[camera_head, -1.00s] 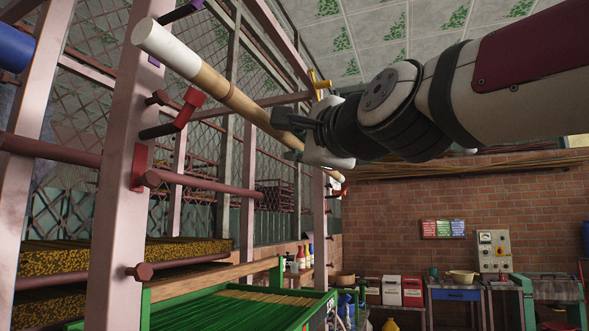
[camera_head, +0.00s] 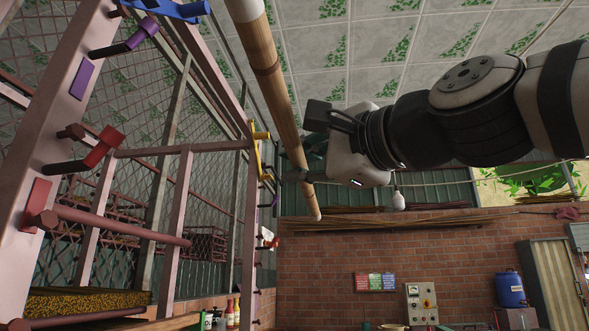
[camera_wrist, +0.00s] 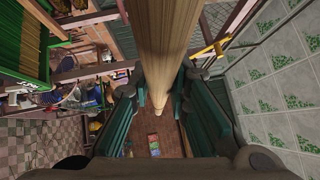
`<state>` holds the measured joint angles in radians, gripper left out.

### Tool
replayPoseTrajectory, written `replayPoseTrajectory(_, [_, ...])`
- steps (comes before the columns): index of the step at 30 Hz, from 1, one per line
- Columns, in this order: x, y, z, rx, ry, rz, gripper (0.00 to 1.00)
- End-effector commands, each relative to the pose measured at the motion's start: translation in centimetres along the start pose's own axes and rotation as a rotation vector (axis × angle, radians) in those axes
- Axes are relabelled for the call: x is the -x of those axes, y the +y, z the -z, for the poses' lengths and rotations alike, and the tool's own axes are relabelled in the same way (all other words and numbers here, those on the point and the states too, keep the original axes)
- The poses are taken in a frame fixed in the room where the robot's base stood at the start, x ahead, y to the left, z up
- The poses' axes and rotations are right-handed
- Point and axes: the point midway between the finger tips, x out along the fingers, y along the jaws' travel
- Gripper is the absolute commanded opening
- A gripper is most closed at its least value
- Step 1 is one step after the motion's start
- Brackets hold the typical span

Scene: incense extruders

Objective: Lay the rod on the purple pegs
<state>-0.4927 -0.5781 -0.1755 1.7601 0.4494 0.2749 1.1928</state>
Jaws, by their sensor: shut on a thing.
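The rod (camera_head: 270,75) is a long bamboo pole with a white near end, cut off by the top edge of the head view. My gripper (camera_head: 303,148) is shut on it toward its far end. In the wrist view the rod (camera_wrist: 168,45) runs between the teal fingers of my gripper (camera_wrist: 157,85). A purple peg (camera_head: 126,40) with a dark stem sticks out of the near rack post, above a purple plate (camera_head: 88,77). A small purple peg (camera_head: 274,201) shows on the far post. The rod is right of both pegs in the picture, apart from the near one.
The near post also bears a blue peg (camera_head: 172,9) above and a red peg (camera_head: 101,147) below. A yellow peg (camera_head: 257,138) is on the far post, close left of the rod. Open space lies right of the rack, before the brick wall (camera_head: 330,255).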

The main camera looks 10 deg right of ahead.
Motion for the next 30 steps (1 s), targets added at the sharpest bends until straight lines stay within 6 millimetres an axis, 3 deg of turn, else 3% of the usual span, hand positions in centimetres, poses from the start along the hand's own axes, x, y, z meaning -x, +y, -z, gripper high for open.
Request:
replayPoseTrajectory(13, [0.0,-1.6,0.1,0.0,0.0,0.0,0.0])
replayPoseTrajectory(30, [3.7,-2.6,3.5,0.0,0.001,0.002,0.0])
